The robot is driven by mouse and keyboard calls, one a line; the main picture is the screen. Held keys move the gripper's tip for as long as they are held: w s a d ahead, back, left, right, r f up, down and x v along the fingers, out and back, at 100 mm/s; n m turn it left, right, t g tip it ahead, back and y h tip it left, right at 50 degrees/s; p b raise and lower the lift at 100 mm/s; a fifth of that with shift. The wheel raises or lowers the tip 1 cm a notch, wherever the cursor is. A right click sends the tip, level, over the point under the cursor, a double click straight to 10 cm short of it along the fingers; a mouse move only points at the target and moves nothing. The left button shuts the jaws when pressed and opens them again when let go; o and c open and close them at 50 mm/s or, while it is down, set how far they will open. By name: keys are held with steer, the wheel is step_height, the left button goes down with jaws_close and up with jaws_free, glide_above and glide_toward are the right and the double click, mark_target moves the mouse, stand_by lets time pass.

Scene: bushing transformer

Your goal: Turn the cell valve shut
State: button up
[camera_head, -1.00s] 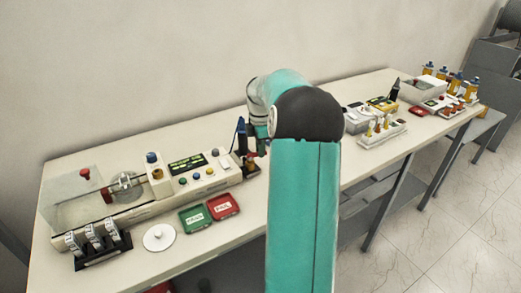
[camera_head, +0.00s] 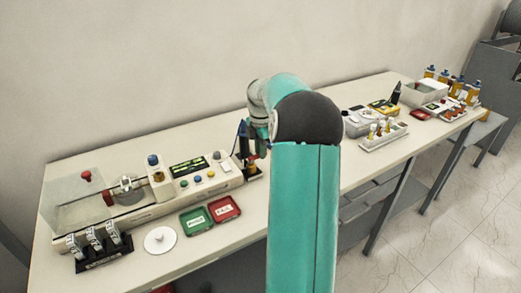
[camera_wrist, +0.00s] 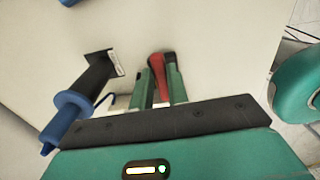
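A white test unit (camera_head: 190,180) stands at the left of the bench, with a dark display and small coloured buttons. A blue knob (camera_head: 152,160) tops its white post, and a red knob (camera_head: 86,175) is at the clear-covered left part. I cannot tell which part is the cell valve. In the head view my gripper is mostly hidden behind my arm, near the unit's right end. In the wrist view, a slim red piece (camera_wrist: 158,66) lies between the green fingers of my gripper (camera_wrist: 161,82). I cannot tell whether both fingers press on it.
A blue-and-black tool (camera_wrist: 75,103) stands left of the fingers in the wrist view. Green (camera_head: 196,221) and red (camera_head: 224,208) trays and a white disc (camera_head: 160,239) lie in front. A black rack (camera_head: 100,246) stands front left. Bottles (camera_head: 456,85) stand far right.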

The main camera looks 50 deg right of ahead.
steer(key=o, duration=0.4)
steer(key=shift+c, duration=0.2)
steer(key=shift+r, duration=0.1)
step_height(320, 180, up, 14)
stand_by(0.4)
